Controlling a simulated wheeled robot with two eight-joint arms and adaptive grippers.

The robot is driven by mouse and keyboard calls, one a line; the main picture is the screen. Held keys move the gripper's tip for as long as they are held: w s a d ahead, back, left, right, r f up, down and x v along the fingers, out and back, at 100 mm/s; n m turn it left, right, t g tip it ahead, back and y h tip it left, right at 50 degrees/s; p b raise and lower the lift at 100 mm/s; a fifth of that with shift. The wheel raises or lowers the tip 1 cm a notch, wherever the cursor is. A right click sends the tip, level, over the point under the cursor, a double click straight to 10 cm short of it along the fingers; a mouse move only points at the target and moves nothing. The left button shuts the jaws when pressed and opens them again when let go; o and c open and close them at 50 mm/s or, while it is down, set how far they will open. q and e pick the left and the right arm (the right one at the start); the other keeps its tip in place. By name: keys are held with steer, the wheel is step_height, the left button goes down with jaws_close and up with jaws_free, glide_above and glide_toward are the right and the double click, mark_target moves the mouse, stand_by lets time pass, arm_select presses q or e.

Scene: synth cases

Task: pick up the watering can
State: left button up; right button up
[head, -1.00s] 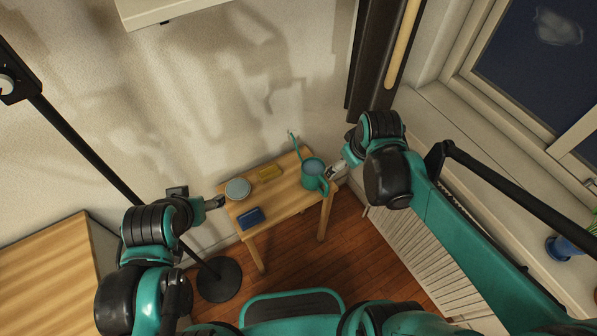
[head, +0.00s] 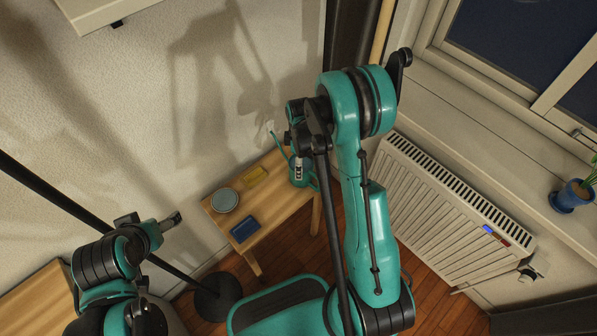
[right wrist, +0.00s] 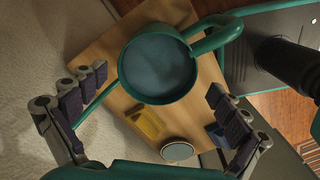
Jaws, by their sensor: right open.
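The teal watering can (head: 303,183) stands on the small wooden table, partly hidden by my right arm in the head view; its thin spout points up and left. In the right wrist view I look down into its round open top (right wrist: 158,66), with the handle curving to the upper right. My right gripper (right wrist: 158,82) is open, its two fingers spread on either side of the can with no visible contact. It also shows over the can in the head view (head: 298,170). My left gripper (head: 176,219) is empty, left of the table; its finger gap is unclear.
The table (head: 270,212) also holds a round grey-blue dish (head: 225,200), a yellow block (head: 255,174) and a dark blue item (head: 244,229). A radiator (head: 440,215) and a windowsill with a potted plant (head: 571,196) are at right. A black stand (head: 218,297) stands at left.

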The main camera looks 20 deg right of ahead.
steer(key=f+b, duration=0.1)
steer(key=f, duration=0.1)
steer(key=f+b, duration=0.1)
steer(key=f, duration=0.1)
steer(key=f+b, duration=0.1)
steer(key=f, duration=0.1)
steer(key=shift+d, duration=0.35)
steer(key=shift+r, duration=0.1)
steer(key=c, duration=1.9)
steer(key=shift+o, duration=0.2)
steer(key=shift+r, duration=0.1)
steer(key=shift+r+p, duration=0.45)
steer(key=shift+r, duration=0.05)
steer(key=r, duration=0.1)
steer(key=r+p, duration=0.2)
steer(key=shift+s+d+r, duration=0.2)
steer(key=shift+d+r, duration=0.1)
steer(key=shift+r, duration=0.05)
steer(key=s+d+r+p, duration=0.3)
steer(key=s+d+r, duration=0.3)
steer(key=s+d, duration=0.1)
steer(key=shift+s+d, duration=0.25)
steer(key=shift+d, duration=0.25)
steer(key=shift+r, duration=0.1)
